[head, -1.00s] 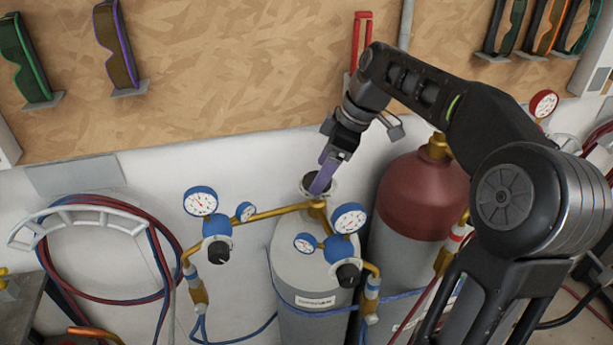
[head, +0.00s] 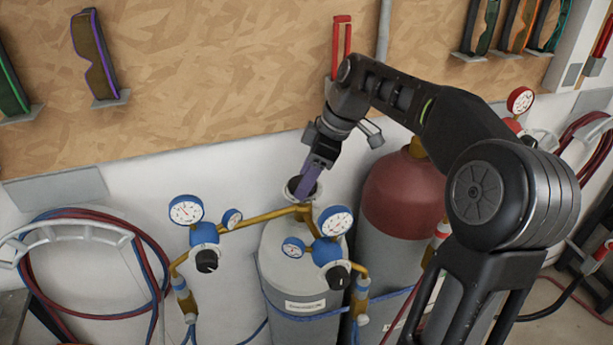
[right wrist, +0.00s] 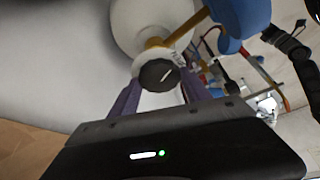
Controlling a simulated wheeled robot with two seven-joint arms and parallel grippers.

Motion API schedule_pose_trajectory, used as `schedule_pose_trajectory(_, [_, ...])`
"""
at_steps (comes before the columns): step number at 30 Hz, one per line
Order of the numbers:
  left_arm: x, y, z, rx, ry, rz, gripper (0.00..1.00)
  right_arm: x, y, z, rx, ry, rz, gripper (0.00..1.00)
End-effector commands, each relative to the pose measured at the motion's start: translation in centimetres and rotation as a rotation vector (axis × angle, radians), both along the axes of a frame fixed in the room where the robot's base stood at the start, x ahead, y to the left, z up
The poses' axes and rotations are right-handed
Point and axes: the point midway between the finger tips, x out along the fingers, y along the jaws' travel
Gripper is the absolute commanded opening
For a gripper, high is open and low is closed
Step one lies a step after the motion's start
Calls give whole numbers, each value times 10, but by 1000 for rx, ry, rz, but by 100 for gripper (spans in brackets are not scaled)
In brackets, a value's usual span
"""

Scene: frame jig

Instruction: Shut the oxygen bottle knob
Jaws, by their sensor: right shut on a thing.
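The oxygen bottle (head: 290,265) is the grey-white cylinder at the middle of the head view, with brass pipes and blue gauges at its top. Its dark round knob (head: 294,186) sits on top of the valve, partly covered by my gripper. The knob (right wrist: 159,75) shows clearly in the right wrist view, with a white mark on its face. My right gripper (head: 307,186) comes down from above. Its purple fingers (right wrist: 155,97) stand on both sides of the knob and are shut on it. My left gripper is not in view.
Blue gauges (head: 186,210) and (head: 335,221) on brass pipes flank the valve closely. A red-topped cylinder (head: 395,195) stands just right, behind my arm. Coiled hoses (head: 150,255) hang at the left. A wood panel (head: 230,80) with safety glasses (head: 92,55) is behind.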

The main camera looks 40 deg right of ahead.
Motion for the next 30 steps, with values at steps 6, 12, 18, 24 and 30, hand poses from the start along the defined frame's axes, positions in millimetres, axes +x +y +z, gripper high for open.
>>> schedule_pose_trajectory(6, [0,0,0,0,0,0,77,0,0,0,-1,0,0,15])
schedule_pose_trajectory(12, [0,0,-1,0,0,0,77,0,0,0,-1,0,-9,15])
schedule_pose_trajectory(18, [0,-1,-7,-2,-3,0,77,-1,0,-1,-2,0,-57,15])
schedule_pose_trajectory(24, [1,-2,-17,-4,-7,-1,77,-1,1,-2,-2,-3,-162,15])
schedule_pose_trajectory(30, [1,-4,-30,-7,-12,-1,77,-2,2,-3,-2,-4,-319,15])
